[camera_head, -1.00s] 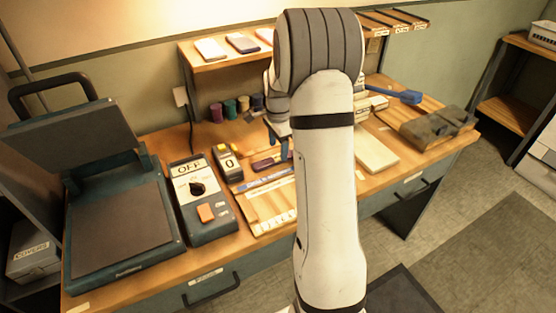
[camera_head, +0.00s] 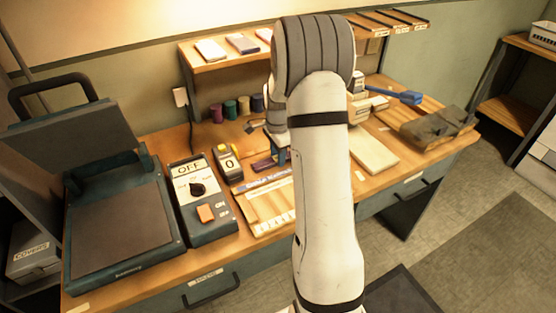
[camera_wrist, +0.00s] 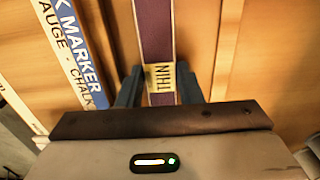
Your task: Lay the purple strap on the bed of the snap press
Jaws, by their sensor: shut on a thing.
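The purple strap (camera_wrist: 155,30) runs away from my gripper in the wrist view, with pale edges and a yellow label reading THIN (camera_wrist: 160,82). My gripper (camera_wrist: 160,90) is shut on the strap at its labelled part, one finger on each side. In the head view, part of the strap (camera_head: 264,166) shows low over the bench beside my gripper (camera_head: 280,157), which is partly hidden by my arm. Whether the strap still touches the surface is unclear. A device with a blue lever (camera_head: 404,97) behind my arm looks like the snap press; its bed is mostly hidden.
A large open flat press (camera_head: 120,235) stands at the left, beside a control box (camera_head: 197,195) reading OFF. A yellow-and-grey device (camera_head: 228,163) showing 0 stands near my gripper. Thread spools (camera_head: 230,109) sit behind. A pale block (camera_head: 374,154) and dark fixture (camera_head: 440,127) are at right.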

